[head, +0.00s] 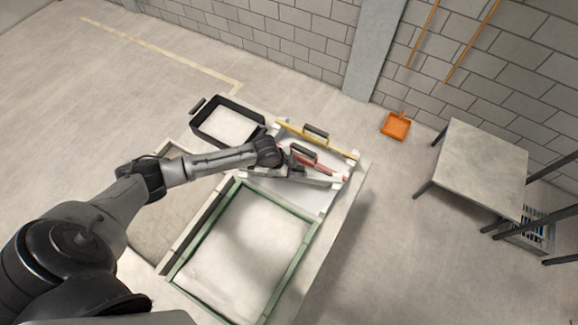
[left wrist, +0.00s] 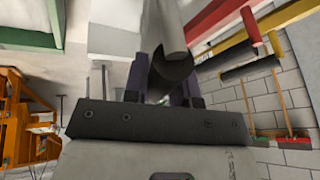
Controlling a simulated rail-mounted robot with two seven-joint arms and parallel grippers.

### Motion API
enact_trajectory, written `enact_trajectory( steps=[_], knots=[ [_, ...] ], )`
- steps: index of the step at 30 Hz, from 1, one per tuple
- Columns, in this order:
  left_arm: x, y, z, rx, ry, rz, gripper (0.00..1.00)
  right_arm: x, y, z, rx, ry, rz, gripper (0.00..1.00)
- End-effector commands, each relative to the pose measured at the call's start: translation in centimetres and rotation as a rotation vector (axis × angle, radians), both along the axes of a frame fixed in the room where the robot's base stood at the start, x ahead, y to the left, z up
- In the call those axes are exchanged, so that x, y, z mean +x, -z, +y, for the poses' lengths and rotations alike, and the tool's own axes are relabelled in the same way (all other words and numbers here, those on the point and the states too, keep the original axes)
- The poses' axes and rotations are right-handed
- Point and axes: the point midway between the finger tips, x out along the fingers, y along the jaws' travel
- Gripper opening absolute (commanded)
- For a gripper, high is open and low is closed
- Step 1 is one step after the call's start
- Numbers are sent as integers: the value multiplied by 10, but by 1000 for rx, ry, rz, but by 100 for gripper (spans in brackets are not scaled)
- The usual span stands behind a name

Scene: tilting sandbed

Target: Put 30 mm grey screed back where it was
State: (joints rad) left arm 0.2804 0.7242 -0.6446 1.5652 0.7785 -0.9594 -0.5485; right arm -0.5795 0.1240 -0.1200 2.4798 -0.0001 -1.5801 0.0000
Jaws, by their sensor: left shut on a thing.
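My left gripper (head: 284,166) reaches over the rack beside the sandbed. In the left wrist view its jaws (left wrist: 165,82) are shut around a grey rounded handle (left wrist: 174,45), which I take to be that of the 30 mm grey screed. In the head view the grey screed (head: 318,179) shows as a thin bar at the near side of the rack, partly covered by the gripper. I cannot tell whether it rests on the rack's supports. My right gripper is not in view.
A red screed (head: 322,166) and a yellow screed (head: 338,149) with dark handles lie behind it on the white rack. The green-framed sandbed (head: 300,258) is nearer. A black tray (head: 262,120) of sand stands left. An orange dustpan (head: 395,126) and a table (head: 482,170) are right.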

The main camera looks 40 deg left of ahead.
Motion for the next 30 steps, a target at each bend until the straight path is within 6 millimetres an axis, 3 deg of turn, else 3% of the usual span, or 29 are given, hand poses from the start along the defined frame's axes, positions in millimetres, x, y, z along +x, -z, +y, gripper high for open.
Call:
enact_trajectory(
  steps=[4, 5, 12, 22, 30],
  knots=[
    [1, 0, 0, -1, 0, -3, 0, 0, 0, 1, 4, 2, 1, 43],
    [0, 1, 0, 0, 0, 0, 28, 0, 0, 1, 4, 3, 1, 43],
    [0, 1, 0, 0, 0, 0, 51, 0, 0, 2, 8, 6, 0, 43],
    [0, -5, 0, 0, 0, -1, 51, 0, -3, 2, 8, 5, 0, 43],
    [-14, -45, 9, 3, 2, -2, 51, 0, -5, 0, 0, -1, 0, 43]
  ],
)
